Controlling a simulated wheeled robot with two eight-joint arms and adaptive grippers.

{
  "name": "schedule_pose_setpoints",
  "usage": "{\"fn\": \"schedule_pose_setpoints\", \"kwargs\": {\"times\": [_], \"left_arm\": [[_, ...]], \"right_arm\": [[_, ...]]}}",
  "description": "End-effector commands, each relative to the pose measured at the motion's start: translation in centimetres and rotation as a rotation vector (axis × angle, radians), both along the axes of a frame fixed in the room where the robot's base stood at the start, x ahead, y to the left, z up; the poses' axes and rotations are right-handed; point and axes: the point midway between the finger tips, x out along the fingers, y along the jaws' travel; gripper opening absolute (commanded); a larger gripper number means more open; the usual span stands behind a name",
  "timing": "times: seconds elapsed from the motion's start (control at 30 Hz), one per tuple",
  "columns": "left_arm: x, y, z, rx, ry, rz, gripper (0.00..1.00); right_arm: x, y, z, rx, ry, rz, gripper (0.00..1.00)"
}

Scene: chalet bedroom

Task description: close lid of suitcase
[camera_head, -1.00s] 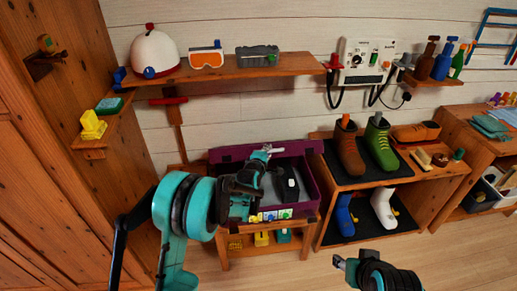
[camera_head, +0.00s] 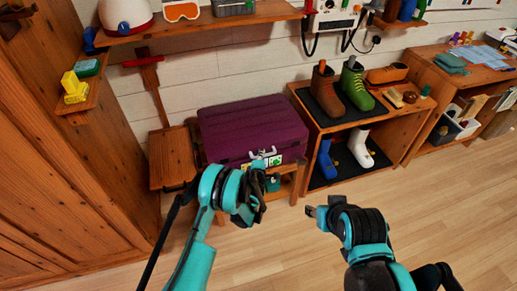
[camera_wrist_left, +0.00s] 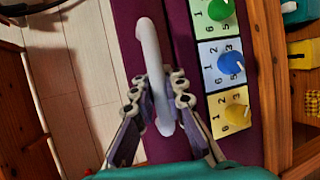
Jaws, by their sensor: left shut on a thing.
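The purple suitcase (camera_head: 245,125) sits on a small wooden stand, its lid down over its body. I cannot tell whether a thin gap remains at the front seam. Its grey handle (camera_head: 263,154) is at the front edge, and the handle also shows in the left wrist view (camera_wrist_left: 151,62). Coloured number dials (camera_wrist_left: 228,62) line the front beside it. My left gripper (camera_head: 260,168) is at the front of the suitcase, its fingers (camera_wrist_left: 160,95) shut on the handle. My right gripper (camera_head: 311,211) hangs over the floor, apart from the suitcase; its jaw state is unclear.
A shoe rack (camera_head: 378,130) with boots stands close at the right of the suitcase. A wall shelf (camera_head: 200,27) is above and behind it. A wooden stool (camera_head: 172,160) is at its left. The floor (camera_head: 440,200) at front right is clear.

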Motion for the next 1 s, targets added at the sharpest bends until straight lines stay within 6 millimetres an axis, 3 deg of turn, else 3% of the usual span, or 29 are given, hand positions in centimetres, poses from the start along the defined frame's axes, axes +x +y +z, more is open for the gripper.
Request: {"fn": "schedule_pose_setpoints", "kwargs": {"times": [0.47, 0.5, 0.53, 1.0], "left_arm": [[0.06, -0.04, -0.80, 0.003, 0.004, 0.003, 0.00], [0.06, -0.04, -0.81, 0.003, 0.004, 0.003, 0.15], [0.06, -0.04, -0.81, 0.003, 0.004, 0.003, 0.22], [0.08, -0.07, -0.46, 0.001, 0.001, 0.002, 0.22]], "right_arm": [[-0.01, 0.00, -0.04, 0.000, 0.000, 0.000, 0.45], [-0.01, 0.00, -0.04, 0.000, 0.000, 0.000, 0.45], [-0.01, 0.00, -0.04, 0.000, 0.000, 0.000, 0.45], [0.00, 0.01, -0.01, 0.000, 0.000, 0.000, 0.45]]}}
